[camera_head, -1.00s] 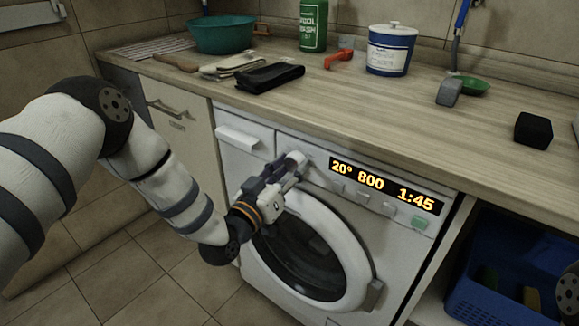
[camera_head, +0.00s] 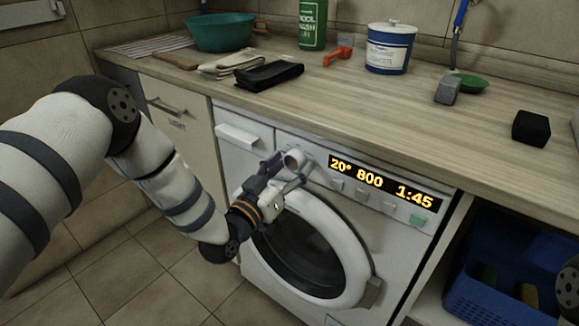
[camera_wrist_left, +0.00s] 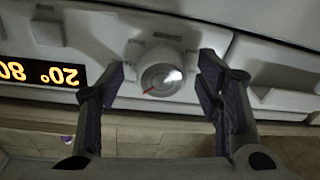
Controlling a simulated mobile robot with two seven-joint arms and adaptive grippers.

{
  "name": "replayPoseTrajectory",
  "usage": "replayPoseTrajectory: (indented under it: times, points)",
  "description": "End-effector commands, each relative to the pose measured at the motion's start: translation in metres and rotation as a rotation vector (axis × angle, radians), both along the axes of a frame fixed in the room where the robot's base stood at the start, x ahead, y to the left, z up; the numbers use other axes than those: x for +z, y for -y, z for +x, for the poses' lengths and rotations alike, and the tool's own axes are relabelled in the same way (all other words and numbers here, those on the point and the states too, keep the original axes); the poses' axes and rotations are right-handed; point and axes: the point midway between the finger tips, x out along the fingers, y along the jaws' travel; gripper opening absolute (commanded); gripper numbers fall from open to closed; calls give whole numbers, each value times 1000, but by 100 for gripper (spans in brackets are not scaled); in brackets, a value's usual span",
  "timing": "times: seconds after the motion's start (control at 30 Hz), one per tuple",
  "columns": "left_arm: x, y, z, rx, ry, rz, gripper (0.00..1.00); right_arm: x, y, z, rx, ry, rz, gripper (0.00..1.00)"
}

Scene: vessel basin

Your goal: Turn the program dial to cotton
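The program dial (camera_head: 294,159) is a round light knob on the washing machine's panel, left of the lit display (camera_head: 386,186), which reads 20°, 800 and 1:45. In the left wrist view the dial (camera_wrist_left: 163,78) faces me, and a red pointer mark shows at its lower left. The small labels around it are too blurred to read. My left gripper (camera_head: 284,168) is open at the dial. In the left wrist view its fingers (camera_wrist_left: 162,70) stand one on each side of the dial, with gaps between. My right gripper is not in view.
Small buttons and a green button (camera_head: 417,220) sit below the display. The round door (camera_head: 345,235) is below the dial, and the drawer front (camera_head: 238,138) is to its left. The worktop (camera_head: 375,110) overhangs above. A blue basket (camera_head: 470,305) stands at the lower right.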

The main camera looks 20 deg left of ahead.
Motion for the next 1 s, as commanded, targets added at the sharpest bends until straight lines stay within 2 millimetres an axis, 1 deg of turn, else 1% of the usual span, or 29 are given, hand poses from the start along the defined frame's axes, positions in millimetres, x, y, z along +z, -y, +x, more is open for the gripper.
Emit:
replayPoseTrajectory:
  times: [0.17,0.23,0.27,0.37,0.5,0.6,0.7,0.8,1.0]
  points:
    - [0,-1,-1,1,1,0,59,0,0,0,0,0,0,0]
    - [-1,-3,-9,1,-1,-1,59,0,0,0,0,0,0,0]
    - [-1,-4,-15,1,-1,-1,59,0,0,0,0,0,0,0]
    - [-4,-11,-40,1,-5,-1,59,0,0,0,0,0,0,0]
    - [-7,-21,-77,0,-5,-1,59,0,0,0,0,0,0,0]
    - [-9,-27,-97,1,-4,-1,59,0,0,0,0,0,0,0]
    - [-9,-30,-110,0,0,-1,59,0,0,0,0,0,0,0]
    - [-10,-31,-115,0,0,0,59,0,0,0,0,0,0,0]
    - [-10,-31,-116,0,1,0,59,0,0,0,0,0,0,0]
